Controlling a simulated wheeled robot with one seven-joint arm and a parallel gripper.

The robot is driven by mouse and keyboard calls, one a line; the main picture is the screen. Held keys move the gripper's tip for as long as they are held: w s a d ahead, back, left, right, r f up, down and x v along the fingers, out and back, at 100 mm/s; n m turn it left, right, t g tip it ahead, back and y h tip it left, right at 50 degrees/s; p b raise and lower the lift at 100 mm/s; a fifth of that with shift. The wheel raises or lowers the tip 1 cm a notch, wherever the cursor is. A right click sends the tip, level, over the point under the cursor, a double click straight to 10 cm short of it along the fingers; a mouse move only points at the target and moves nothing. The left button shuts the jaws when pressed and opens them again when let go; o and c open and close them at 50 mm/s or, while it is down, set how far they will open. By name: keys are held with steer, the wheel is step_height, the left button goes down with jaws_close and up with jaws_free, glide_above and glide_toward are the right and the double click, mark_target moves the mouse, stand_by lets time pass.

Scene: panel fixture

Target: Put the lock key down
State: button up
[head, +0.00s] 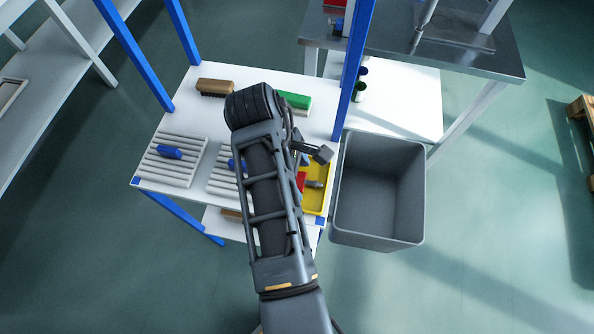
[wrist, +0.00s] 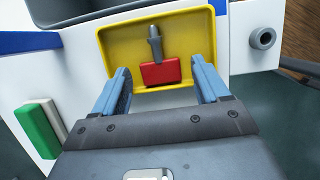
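The lock key has a red head and a grey shaft. In the wrist view the key (wrist: 160,73) appears to lie in the yellow tray (wrist: 204,40), its shaft pointing to the tray's far side. The key (head: 301,181) and the tray (head: 322,199) also show at the right end of the white table in the head view, partly hidden by my arm. My gripper (wrist: 163,84) is open, with its blue fingers apart on either side of the key's red head and clear gaps to it. In the head view the fingers are mostly hidden.
A grey bin (head: 378,192) stands right of the table. Ribbed white racks (head: 172,172) with blue pieces (head: 169,151) lie left of the tray. A brown brush (head: 215,87) and a green-and-white block (head: 295,101) lie behind. Blue posts (head: 353,75) rise at the table's corners.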

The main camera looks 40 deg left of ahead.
steer(key=v, duration=1.2)
stand_by(0.6)
steer(key=shift+r, duration=0.15)
